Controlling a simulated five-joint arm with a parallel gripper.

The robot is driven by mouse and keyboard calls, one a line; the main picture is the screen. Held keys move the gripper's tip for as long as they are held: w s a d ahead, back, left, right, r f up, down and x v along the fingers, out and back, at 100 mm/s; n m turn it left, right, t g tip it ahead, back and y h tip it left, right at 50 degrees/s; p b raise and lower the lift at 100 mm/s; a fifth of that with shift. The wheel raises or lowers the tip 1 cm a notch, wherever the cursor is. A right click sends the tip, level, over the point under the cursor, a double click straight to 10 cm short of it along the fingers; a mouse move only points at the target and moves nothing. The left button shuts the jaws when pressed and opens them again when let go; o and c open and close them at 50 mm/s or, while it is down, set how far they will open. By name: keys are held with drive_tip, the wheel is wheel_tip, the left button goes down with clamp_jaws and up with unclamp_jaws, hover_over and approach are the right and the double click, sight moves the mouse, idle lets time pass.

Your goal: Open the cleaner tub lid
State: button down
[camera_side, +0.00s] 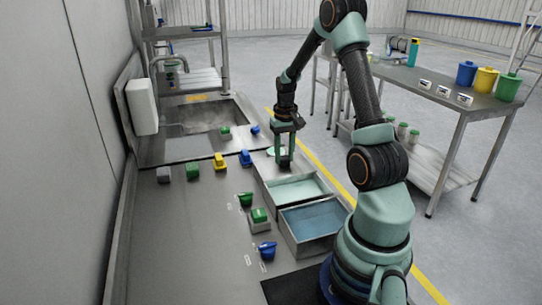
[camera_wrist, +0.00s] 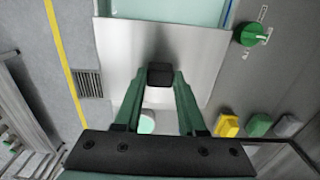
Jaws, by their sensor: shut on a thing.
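A tub with pale teal liquid (camera_side: 295,190) stands open on the counter in the side view. Its inside also shows at the top of the wrist view (camera_wrist: 185,12). A flat bright metal plate (camera_wrist: 115,50), which looks like the lid, lies beyond the tub's far end, towards the sink. A dark block-shaped handle (camera_wrist: 160,80) stands on the plate. My gripper (camera_side: 285,163) points down there, with its fingers shut on the handle. The fingertips also show in the wrist view (camera_wrist: 160,72).
A tub with blue liquid (camera_side: 313,215) stands nearer my base. A green knob (camera_wrist: 252,34) is beside the teal tub. Several coloured knobs and blocks line the counter left of the tubs. The sink (camera_side: 190,117) lies behind; a side table (camera_side: 440,82) stands right.

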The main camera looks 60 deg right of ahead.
drive_tip(key=shift+w+d+r, duration=0.1)
drive_tip(key=shift+w+d, duration=0.65)
drive_tip(key=shift+c, duration=2.4)
unclamp_jaws()
wheel_tip(320, 180, up, 12)
drive_tip(key=shift+a, duration=0.15)
